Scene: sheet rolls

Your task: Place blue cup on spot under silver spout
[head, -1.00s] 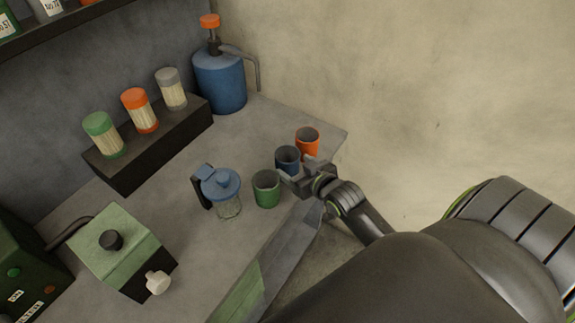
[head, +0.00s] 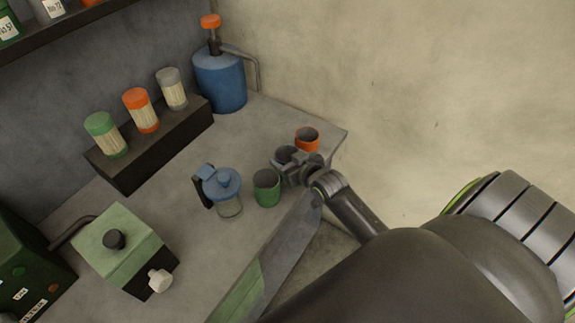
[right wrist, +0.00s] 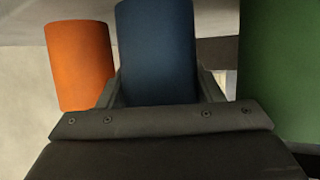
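The blue cup (right wrist: 157,50) stands between the orange cup and the green cup. In the head view only a little of it shows, as the gripper covers most of it. My right gripper (head: 288,163) is around the blue cup, with one finger on each side in the right wrist view. I cannot tell whether the fingers press on it. A thin grey spout (head: 258,72) bends down from the blue tank (head: 220,82) at the back. A darker pipe (head: 70,232) joins the green-topped machine at the left. My left gripper is not in view.
The green cup (head: 266,190) stands close to the gripper, and the orange cup (head: 307,141) stands just behind it. A glass jug with a blue lid (head: 222,183) is left of the green cup. Jars stand on a dark block (head: 150,158). The counter before the tank is clear.

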